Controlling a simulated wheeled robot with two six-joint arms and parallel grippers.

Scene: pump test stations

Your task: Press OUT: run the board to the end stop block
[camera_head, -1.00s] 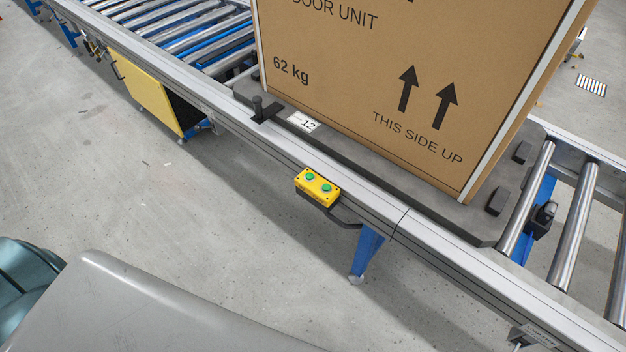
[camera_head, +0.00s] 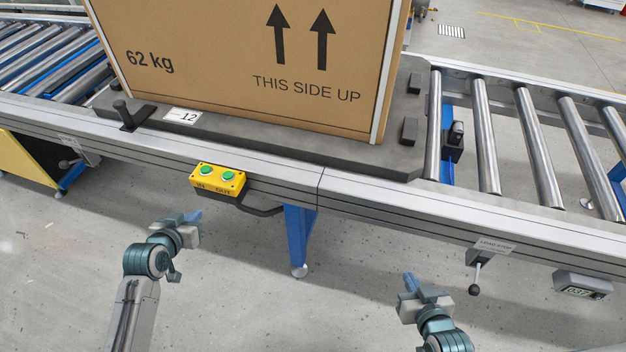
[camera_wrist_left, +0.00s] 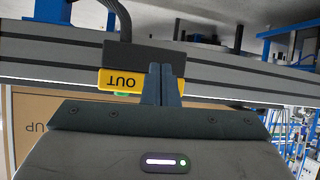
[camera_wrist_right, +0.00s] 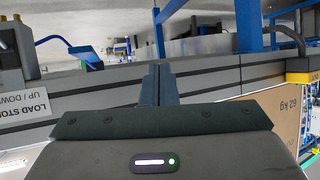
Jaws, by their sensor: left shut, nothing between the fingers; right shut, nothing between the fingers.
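The yellow button box (camera_head: 218,181) hangs on the near side of the conveyor rail. It has two green buttons; the right one, OUT (camera_head: 229,176), also shows partly in the left wrist view (camera_wrist_left: 122,95). The dark grey board (camera_head: 265,142) carries a large carton on the rollers. A small black block (camera_head: 456,134) stands among the rollers just right of the board; I cannot tell if it is the end stop block. My left gripper (camera_head: 193,217) is shut and empty, in front of and below the box. My right gripper (camera_head: 410,282) is shut and empty, before the rail.
The tall carton (camera_head: 250,60) stands upright on the board. Bare rollers (camera_head: 535,145) lie to the right. A blue leg (camera_head: 299,238) stands between my grippers.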

